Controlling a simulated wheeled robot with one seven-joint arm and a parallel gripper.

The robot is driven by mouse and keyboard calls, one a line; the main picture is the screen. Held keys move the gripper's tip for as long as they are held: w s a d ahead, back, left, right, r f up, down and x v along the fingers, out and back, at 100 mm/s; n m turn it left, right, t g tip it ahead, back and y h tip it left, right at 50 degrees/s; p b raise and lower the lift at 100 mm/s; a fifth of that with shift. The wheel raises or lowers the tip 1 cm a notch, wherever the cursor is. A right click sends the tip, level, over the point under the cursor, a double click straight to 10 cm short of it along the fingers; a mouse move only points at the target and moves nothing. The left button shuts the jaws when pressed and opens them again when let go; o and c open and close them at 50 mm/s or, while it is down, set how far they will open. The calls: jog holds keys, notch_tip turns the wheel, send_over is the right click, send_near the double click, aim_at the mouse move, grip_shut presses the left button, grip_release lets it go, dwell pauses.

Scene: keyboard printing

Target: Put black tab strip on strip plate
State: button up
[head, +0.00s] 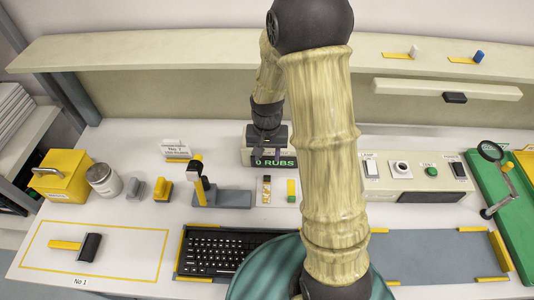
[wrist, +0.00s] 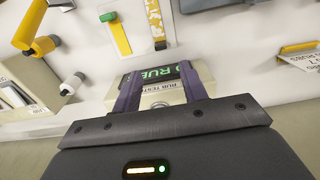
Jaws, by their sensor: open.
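The black tab strip (head: 266,191), patterned with a black end, lies on a pale plate (head: 278,204) in the middle of the worktop. It also shows at the top of the wrist view (wrist: 153,14), black end nearest my gripper. A yellow strip with a green end (head: 291,190) lies beside it, apart. I cannot tell for sure whether this pale plate is the strip plate. My gripper (head: 266,136) is behind the strips, at the "0 RUBS" rub tester (head: 247,157). In the wrist view my gripper (wrist: 162,82) is open, fingers either side of the tester's front; I see no strip between them.
A black keyboard (head: 222,250) lies in front, left of my arm. A grey stand with an upright yellow-and-black part (head: 222,199) is left of the strips. A control panel (head: 415,178) stands right. A shelf (head: 150,52) overhangs the back. The worktop's front left is partly clear.

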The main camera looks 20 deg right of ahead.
jog(key=shift+r, duration=0.1)
dwell(0.5)
jog(key=s+r+n+t, duration=0.2)
jog(key=s+r+n, duration=0.1)
jog(key=s+r, duration=0.7)
jog(key=shift+s+n+t, duration=0.3)
jog(key=shift+s, duration=0.3)
jog(key=shift+d, duration=0.1)
